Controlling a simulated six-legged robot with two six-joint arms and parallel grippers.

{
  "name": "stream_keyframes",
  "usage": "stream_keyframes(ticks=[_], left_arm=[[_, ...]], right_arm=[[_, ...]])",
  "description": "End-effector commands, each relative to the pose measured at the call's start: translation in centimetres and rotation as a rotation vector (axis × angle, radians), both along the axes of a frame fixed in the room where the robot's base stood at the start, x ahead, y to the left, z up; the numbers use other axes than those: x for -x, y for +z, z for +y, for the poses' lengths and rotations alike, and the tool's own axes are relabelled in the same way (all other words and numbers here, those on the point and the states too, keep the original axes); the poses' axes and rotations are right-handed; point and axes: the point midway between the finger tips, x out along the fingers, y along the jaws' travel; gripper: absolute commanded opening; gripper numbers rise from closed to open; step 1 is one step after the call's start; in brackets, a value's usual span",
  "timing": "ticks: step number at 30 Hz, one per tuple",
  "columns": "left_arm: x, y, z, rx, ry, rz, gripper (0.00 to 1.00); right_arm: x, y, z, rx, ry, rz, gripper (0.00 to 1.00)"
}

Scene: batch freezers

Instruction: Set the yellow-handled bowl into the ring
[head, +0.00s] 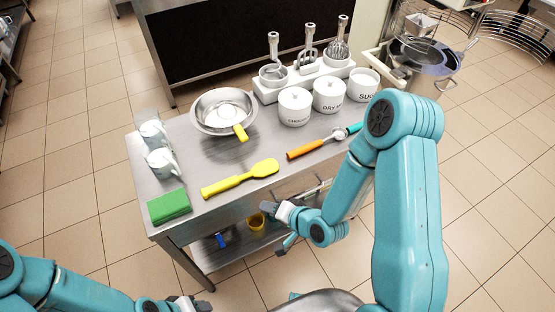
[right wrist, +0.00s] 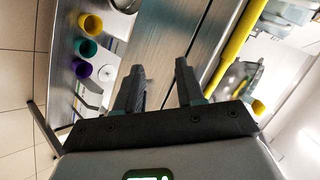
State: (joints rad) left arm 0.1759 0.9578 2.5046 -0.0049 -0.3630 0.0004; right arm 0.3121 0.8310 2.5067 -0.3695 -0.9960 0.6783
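The yellow-handled bowl (head: 203,119) is a wide steel bowl standing on the steel table, back left of its middle. Its short yellow handle (head: 240,132) points toward me. Something white shows inside it. A curved wire ring (head: 515,32) shows at the top right by a steel pot; I cannot tell whether it is the task's ring. My right gripper (head: 273,224) is in front of the table's near edge, clear of the bowl; in the right wrist view (right wrist: 158,86) its fingers are apart and empty. My left gripper (head: 184,303) is cut by the bottom edge, so its opening is unclear.
On the table lie a yellow spatula (head: 240,180), an orange-handled tool (head: 306,149) and a green sponge (head: 169,206). White jugs (head: 161,162) stand left; white lidded jars (head: 294,107) and a utensil rack (head: 267,93) stand behind. Coloured cups (right wrist: 91,25) are below.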

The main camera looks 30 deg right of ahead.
Motion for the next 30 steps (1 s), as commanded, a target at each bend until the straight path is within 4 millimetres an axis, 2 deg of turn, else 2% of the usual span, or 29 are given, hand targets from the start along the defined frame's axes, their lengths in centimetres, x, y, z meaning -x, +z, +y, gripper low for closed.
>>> stream_keyframes(ticks=[1,6,9,12,15,19,30], left_arm=[[0.0,0.7,0.0,0.0,0.0,0.0,0.51],[0.0,2.1,0.0,0.0,0.0,0.0,0.51],[0.0,2.7,0.0,0.0,0.0,0.0,0.51],[0.0,3.0,0.0,0.0,0.0,0.0,0.51],[0.0,3.0,0.0,0.0,0.0,0.0,0.51],[0.0,2.2,0.0,0.0,0.0,0.0,0.51],[0.0,-2.7,0.0,0.0,0.0,0.0,0.51]], right_arm=[[-0.8,1.8,-0.5,-0.038,-0.038,-0.042,0.38],[-3.2,7.8,-2.1,-0.234,-0.166,-0.216,0.38],[-4.1,11.1,-3.0,-0.35,-0.216,-0.305,0.38],[-4.4,13.2,-3.4,-0.436,-0.243,-0.36,0.38],[-4.5,14.2,-3.7,-0.48,-0.255,-0.389,0.38],[-4.8,14.1,-3.7,-0.493,-0.256,-0.398,0.38],[-6.4,13.3,-3.1,-0.481,-0.248,-0.398,0.38]])
